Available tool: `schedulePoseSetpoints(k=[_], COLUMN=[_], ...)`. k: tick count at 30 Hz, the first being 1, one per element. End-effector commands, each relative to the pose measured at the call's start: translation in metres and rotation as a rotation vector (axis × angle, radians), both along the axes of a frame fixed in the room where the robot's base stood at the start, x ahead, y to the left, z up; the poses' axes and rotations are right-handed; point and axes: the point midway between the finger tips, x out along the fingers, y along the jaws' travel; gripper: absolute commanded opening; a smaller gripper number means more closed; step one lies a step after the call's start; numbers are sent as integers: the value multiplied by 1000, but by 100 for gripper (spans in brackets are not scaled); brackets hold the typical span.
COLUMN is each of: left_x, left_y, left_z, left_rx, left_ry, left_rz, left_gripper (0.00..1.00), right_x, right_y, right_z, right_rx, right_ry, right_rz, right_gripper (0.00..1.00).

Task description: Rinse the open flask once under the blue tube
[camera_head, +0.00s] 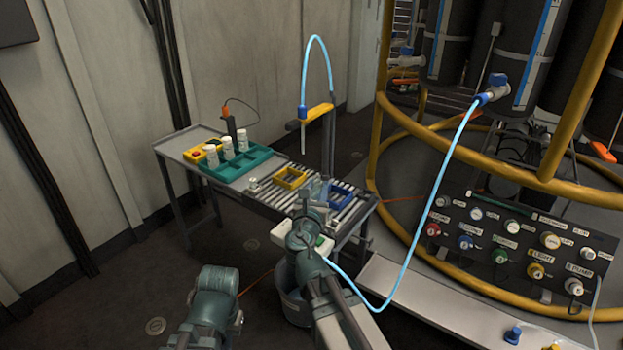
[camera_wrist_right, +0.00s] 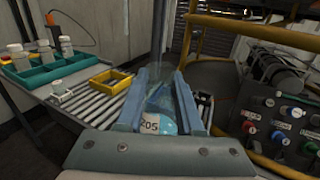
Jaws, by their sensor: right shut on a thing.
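In the right wrist view my right gripper (camera_wrist_right: 160,100) is shut on a clear flask (camera_wrist_right: 163,124). The flask has a white label reading "20S" and blue showing low inside. In the head view the right gripper (camera_head: 314,192) is over the near right end of the roller table, and the flask is hard to make out there. The blue tube (camera_head: 319,37) arches above a yellow arm (camera_head: 318,114) on a dark post. Its thin pale outlet hangs below the arm's left end, up and left of the gripper.
On the table, a teal tray (camera_head: 241,167) holds white bottles beside a yellow box (camera_head: 196,153). A yellow frame (camera_head: 291,178) lies on the rollers. A labelled knob panel (camera_head: 515,246) and yellow railing (camera_head: 416,128) stand right. Another blue hose (camera_head: 437,181) loops down from a valve.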

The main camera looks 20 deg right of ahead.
Motion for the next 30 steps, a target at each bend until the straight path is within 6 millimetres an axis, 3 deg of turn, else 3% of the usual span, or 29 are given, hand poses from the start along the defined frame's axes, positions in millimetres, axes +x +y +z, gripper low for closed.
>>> schedulePoseSetpoints(k=[6,30], left_x=[0,0], left_y=[0,0], left_z=[2,28], left_rx=[-1,-1], left_ry=[0,0], left_rz=[0,0], left_gripper=[0,0], right_x=[-14,-14], right_y=[-1,0], right_z=[2,28], right_rx=[0,0], right_ry=[0,0], right_rz=[0,0], right_gripper=[0,0])
